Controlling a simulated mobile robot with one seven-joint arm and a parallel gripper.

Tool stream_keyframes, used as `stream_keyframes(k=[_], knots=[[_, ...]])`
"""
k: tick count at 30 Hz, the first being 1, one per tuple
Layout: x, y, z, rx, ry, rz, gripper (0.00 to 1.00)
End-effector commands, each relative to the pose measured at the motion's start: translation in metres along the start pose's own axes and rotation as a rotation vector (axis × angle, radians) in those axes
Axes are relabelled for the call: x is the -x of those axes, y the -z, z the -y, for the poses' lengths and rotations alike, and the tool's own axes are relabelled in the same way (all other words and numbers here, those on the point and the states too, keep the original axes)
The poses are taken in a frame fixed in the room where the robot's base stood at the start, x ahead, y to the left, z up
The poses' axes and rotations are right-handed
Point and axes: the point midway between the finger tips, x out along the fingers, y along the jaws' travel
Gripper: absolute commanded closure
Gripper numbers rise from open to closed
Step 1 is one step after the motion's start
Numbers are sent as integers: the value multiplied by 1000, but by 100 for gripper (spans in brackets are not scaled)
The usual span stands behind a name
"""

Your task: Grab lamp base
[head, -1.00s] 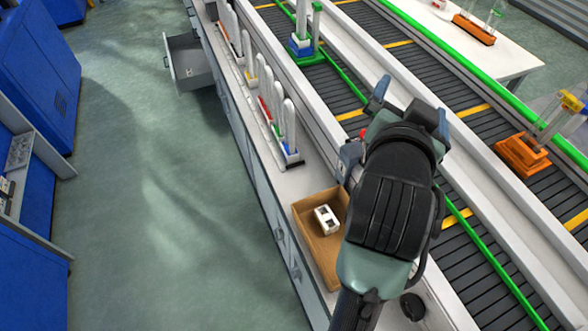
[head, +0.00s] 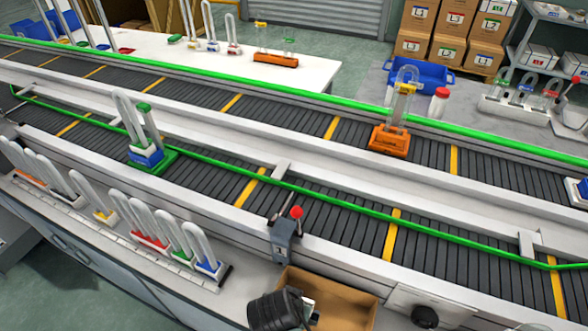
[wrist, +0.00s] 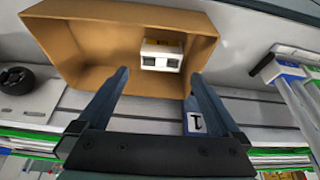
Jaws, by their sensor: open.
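A small white block with two dark square openings (wrist: 162,55), which looks like the lamp base, lies in an open cardboard box. In the wrist view it is beyond my open, empty gripper (wrist: 159,76), roughly between the fingertips and apart from them. The cardboard box (wrist: 85,38) also shows at the bottom of the head view (head: 345,298). There my dark arm part covers the box's left side and most of the block (head: 309,310). The gripper's fingers are not visible in the head view.
A grey post with a red knob (head: 296,212) stands behind the box at the conveyor's near edge. A row of glass tubes in coloured holders (head: 150,238) is on the counter to the left. A black round knob (head: 425,316) is right of the box.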

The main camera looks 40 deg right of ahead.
Motion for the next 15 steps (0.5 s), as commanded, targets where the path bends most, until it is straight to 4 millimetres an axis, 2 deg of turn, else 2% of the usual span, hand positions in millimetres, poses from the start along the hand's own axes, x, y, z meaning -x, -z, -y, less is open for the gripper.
stream_keyframes(k=[1,4,11,15], knots=[[-10,0,0,0,-1,2,0],[-24,0,1,1,1,0,0],[-37,1,1,1,2,-1,0],[-52,2,0,0,2,0,0]])
